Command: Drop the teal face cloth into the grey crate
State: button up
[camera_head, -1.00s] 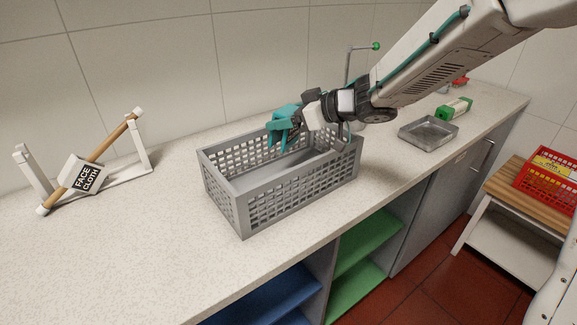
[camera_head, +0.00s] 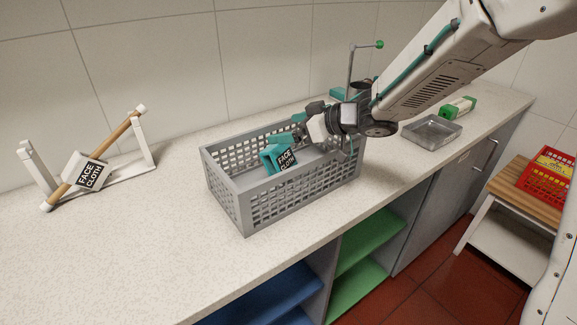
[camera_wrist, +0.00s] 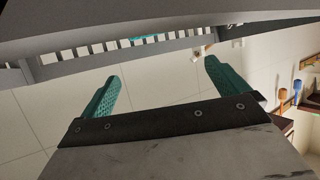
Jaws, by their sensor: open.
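The teal face cloth (camera_head: 270,158), with a dark FACE CLOTH label, is folded inside the grey crate (camera_head: 246,213), leaning near its front wall. The crate's wall hides its lower part. My gripper (camera_head: 298,128) is above the crate, at the upper right of the cloth and apparently apart from it. In the wrist view my gripper (camera_wrist: 160,85) has its two teal fingers spread with nothing between them. The crate's slotted wall (camera_wrist: 75,65) crosses the top of that view, with a teal strip (camera_wrist: 145,38) showing through it.
A white rack (camera_head: 125,172) with a tilted wooden rod and a white FACE CLOTH block stands at left. A metal tray (camera_head: 433,133) and a green box (camera_head: 458,107) lie at right. A stand with a green knob (camera_head: 379,44) rises behind my arm. The counter's front left is clear.

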jog(key=v, duration=0.7)
jog(key=shift+s+d, duration=0.25)
jog(key=shift+d, duration=0.05)
jog(key=shift+r, duration=0.15)
jog(key=w+d+r+m+t+h, duration=0.2)
jog(key=d+r+m+t+h, duration=0.4)
jog(key=d, duration=0.5)
jog(key=s+d+m+g+h, duration=0.2)
jog(key=s+d+m+h, duration=0.2)
jog(key=s+d+h, duration=0.5)
jog(key=s+f+m+g+y, duration=0.1)
jog(key=s+g, duration=0.3)
jog(key=s, duration=0.8)
jog(key=s+a+f+m+g+y, duration=0.1)
jog(key=s+f+g, duration=0.3)
jog(key=s, duration=0.9)
jog(key=shift+f+g+y, duration=0.2)
jog(key=shift+g+y, duration=0.3)
jog(key=shift+y, duration=0.1)
